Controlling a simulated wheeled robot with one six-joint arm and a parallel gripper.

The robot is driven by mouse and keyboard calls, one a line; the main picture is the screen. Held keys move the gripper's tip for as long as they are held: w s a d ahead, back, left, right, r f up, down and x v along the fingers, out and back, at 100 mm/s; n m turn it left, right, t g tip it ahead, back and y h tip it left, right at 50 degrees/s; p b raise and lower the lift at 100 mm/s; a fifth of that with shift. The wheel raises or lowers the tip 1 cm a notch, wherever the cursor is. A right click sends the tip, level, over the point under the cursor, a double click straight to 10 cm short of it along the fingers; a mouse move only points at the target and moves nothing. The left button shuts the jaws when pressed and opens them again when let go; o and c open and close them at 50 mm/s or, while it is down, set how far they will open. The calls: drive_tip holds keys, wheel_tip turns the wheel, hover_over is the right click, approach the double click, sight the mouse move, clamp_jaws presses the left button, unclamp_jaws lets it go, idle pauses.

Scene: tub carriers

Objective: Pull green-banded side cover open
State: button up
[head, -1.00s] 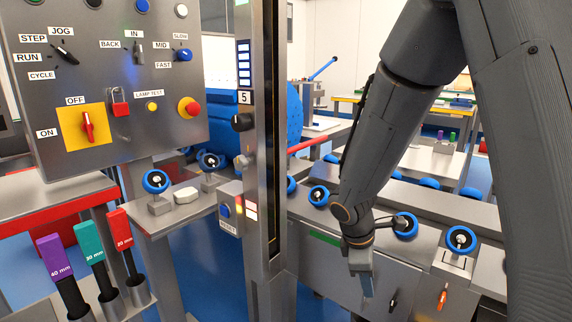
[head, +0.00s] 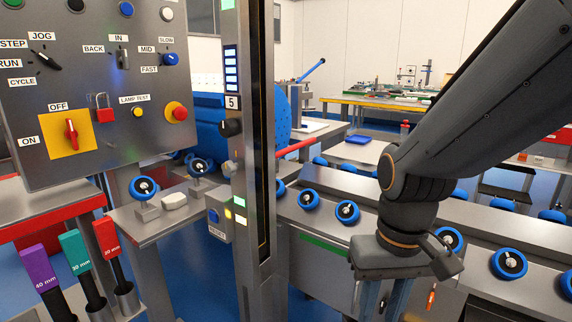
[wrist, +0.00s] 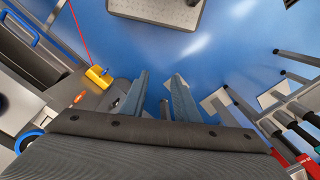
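The side cover (head: 318,272) is a grey panel with a green band (head: 325,244) along its upper edge, on the front of the conveyor housing in the head view. It looks flush with the housing. My gripper (head: 383,303) points down in front of the cover's right part and hides it there. The black handle is not visible in the head view now. In the wrist view my gripper (wrist: 160,82) has two fingers apart with blue floor between them. It is open and empty.
An orange handle (head: 431,299) is just right of my gripper. Blue-rimmed rollers (head: 347,211) line the housing top. A metal post (head: 256,150) and control panel (head: 100,90) stand left. Colored gauge holders (head: 75,250) are front left. A yellow part (wrist: 98,76) shows in the wrist view.

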drive_tip(key=d+r+p, duration=0.4)
drive_tip(key=r+p, duration=0.2)
drive_tip(key=p, duration=0.5)
drive_tip(key=m+t+h+p, duration=0.2)
drive_tip(key=m+t, duration=0.2)
drive_tip(key=m, duration=0.2)
hover_over(356, 294)
drive_tip(key=s+a, duration=0.2)
wheel_tip(356, 294, down, 22)
drive_tip(key=shift+w+d+f, duration=0.1)
drive_tip(key=shift+d+f, duration=0.4)
drive_tip(key=shift+f, duration=0.25)
drive_tip(key=shift+x, duration=3.3)
drive_tip(key=shift+w+d, duration=0.1)
clamp_jaws()
